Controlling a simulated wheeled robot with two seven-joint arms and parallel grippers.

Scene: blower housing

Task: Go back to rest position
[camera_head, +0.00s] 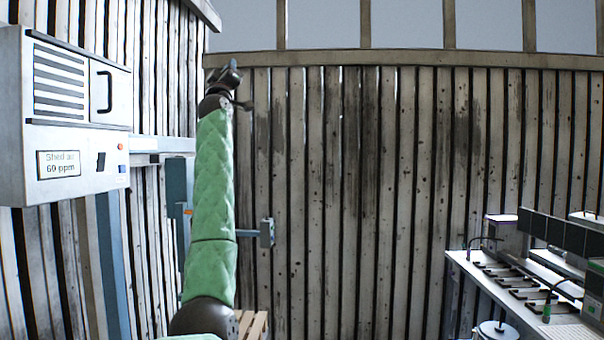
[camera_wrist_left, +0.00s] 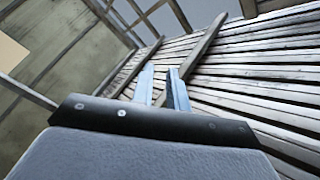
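My left arm, in a green padded sleeve, rises from the bottom of the head view. Its dark left gripper (camera_head: 230,70) is raised high in front of the plank wall. In the left wrist view the two bluish fingers of the left gripper (camera_wrist_left: 162,85) stand apart with a gap between them and nothing in it. They point toward the upper wall and roof beams. My right gripper is not in view.
A white housing (camera_head: 75,187) with a slatted vent, handle and "60 ppm" label hangs at left, near my raised arm. A white bench (camera_head: 460,262) with equipment stands at lower right. The plank wall (camera_head: 370,200) spans the back. A wooden pallet-like piece (camera_head: 254,324) shows at the bottom.

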